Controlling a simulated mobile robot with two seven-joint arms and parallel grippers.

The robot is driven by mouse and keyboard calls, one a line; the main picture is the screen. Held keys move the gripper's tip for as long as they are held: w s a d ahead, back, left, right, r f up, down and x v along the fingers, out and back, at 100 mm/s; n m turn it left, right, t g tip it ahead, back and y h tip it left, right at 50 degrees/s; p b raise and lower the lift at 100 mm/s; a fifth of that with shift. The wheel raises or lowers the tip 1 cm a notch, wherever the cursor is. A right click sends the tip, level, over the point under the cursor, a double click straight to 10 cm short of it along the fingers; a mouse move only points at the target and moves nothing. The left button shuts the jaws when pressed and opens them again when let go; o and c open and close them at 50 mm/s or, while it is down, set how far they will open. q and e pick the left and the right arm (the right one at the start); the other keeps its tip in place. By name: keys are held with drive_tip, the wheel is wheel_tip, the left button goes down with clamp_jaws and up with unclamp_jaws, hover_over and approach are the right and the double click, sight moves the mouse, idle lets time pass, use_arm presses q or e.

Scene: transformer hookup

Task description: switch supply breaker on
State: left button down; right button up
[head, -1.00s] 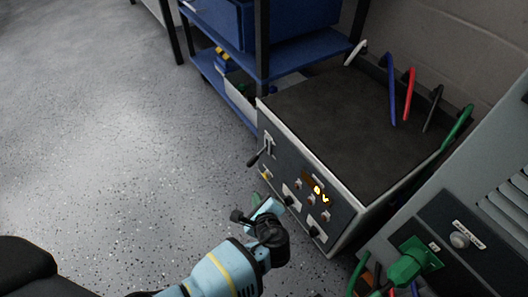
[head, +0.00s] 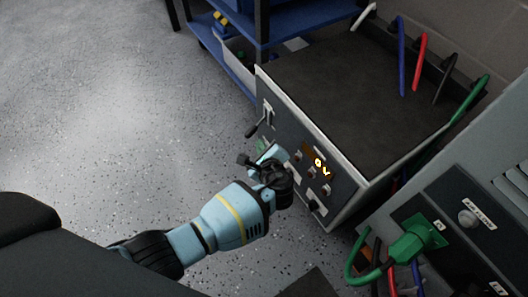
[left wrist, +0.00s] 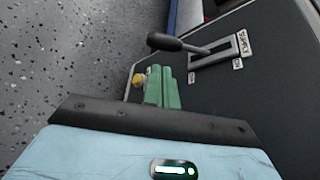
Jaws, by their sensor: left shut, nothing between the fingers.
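The supply breaker is a black-knobbed lever (head: 255,128) in a pale slot on the front panel of the grey power supply box (head: 350,190). In the left wrist view, the lever (left wrist: 166,42) sticks out of a slot plate labelled SUPPLY (left wrist: 213,52); the small end labels are hard to read. My left gripper (head: 262,147) is just below the lever in the head view, close to the panel. Its green fingers (left wrist: 163,90) are shut and empty, with the knob just beyond the tips and apparently apart from them. The right gripper is not in view.
The panel's display (head: 320,165) reads about 0 V, with small knobs around it. A yellow button (left wrist: 139,80) sits beside the fingers. Coloured cables (head: 420,60) rise behind the box. A grey cabinet with a green plug (head: 415,240) stands right. Blue shelving (head: 300,25) stands behind.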

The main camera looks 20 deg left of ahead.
sight(257, 126)
use_arm(q)
drive_tip(key=b+x, duration=0.2)
drive_tip(key=x, duration=0.3)
drive_tip(key=shift+w+a, duration=0.1)
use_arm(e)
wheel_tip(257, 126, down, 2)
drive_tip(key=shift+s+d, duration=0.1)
